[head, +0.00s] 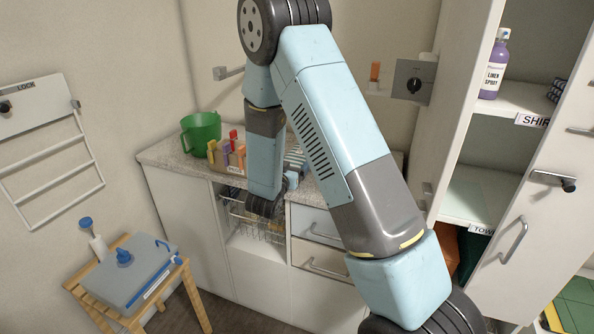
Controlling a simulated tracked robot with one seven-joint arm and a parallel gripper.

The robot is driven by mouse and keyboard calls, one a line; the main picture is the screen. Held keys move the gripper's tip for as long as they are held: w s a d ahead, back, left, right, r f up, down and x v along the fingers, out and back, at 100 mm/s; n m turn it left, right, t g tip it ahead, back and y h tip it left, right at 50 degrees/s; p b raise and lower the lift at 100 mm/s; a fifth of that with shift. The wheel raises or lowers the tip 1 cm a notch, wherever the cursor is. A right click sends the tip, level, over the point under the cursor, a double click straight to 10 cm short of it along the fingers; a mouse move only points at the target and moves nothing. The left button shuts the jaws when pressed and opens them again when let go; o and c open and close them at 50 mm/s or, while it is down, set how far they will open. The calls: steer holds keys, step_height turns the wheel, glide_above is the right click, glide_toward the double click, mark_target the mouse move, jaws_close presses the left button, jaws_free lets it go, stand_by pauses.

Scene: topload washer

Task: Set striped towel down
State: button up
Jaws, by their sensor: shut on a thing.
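The striped towel (296,159), with blue-grey and pale stripes, shows in part just right of my lower arm, at the level of the countertop (180,159). My gripper (291,179) is at the towel, over the counter's front edge, and is shut on it. My own wrist and arm hide the fingertips and much of the towel. I cannot tell whether the towel touches the counter.
A green jug (201,129) and a tray of coloured items (228,152) stand left of my arm. A wire basket (245,210) sits in the opening below. An open shelf cabinet (480,190) stands at right, a wooden stool (130,280) at lower left.

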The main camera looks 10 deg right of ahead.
steer(key=shift+w+d+f, duration=0.25)
steer(key=shift+d+f, duration=0.05)
steer(key=shift+f, duration=0.1)
steer(key=shift+w+a+f, duration=0.15)
steer(key=shift+a+f, duration=0.05)
steer(key=shift+f, duration=0.8)
steer(key=shift+d+f, duration=0.3)
steer(key=shift+f, duration=0.2)
steer(key=shift+d, duration=0.1)
steer(key=o, duration=1)
